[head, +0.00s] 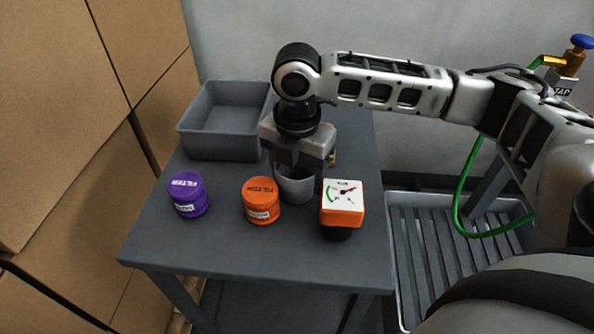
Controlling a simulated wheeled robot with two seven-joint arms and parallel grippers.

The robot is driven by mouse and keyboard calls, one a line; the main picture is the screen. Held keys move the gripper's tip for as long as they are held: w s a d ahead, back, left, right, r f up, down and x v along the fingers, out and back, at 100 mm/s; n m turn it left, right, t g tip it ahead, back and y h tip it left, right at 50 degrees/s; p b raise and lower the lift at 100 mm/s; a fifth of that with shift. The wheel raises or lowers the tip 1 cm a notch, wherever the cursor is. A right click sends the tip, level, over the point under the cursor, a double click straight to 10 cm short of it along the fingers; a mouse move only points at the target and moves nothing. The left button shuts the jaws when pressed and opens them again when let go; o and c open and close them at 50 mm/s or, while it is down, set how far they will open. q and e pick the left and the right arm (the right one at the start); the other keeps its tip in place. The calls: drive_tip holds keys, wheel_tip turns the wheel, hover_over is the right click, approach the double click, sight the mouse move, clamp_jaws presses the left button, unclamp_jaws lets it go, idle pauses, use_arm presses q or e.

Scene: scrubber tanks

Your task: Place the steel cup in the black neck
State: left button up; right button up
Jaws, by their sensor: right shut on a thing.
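The steel cup (295,187) is grey and round and stands upright near the middle of the grey table. My right gripper (297,172) points down over it and is shut on it, with a finger at each side. The gripper hides part of the cup, and I cannot tell whether the cup's base touches the table. I cannot make out a black neck for certain. My left gripper is not in view.
An orange filter jar (262,201) is close left of the cup. An orange gauge block (342,206) with a black base is close right. A purple filter jar (187,195) and grey bin (222,142) are further left. A slatted tray (440,270) lies right of the table (260,255).

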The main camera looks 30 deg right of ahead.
drive_tip(key=shift+f, duration=0.1)
drive_tip(key=o, duration=1.1)
drive_tip(key=shift+c, duration=0.2)
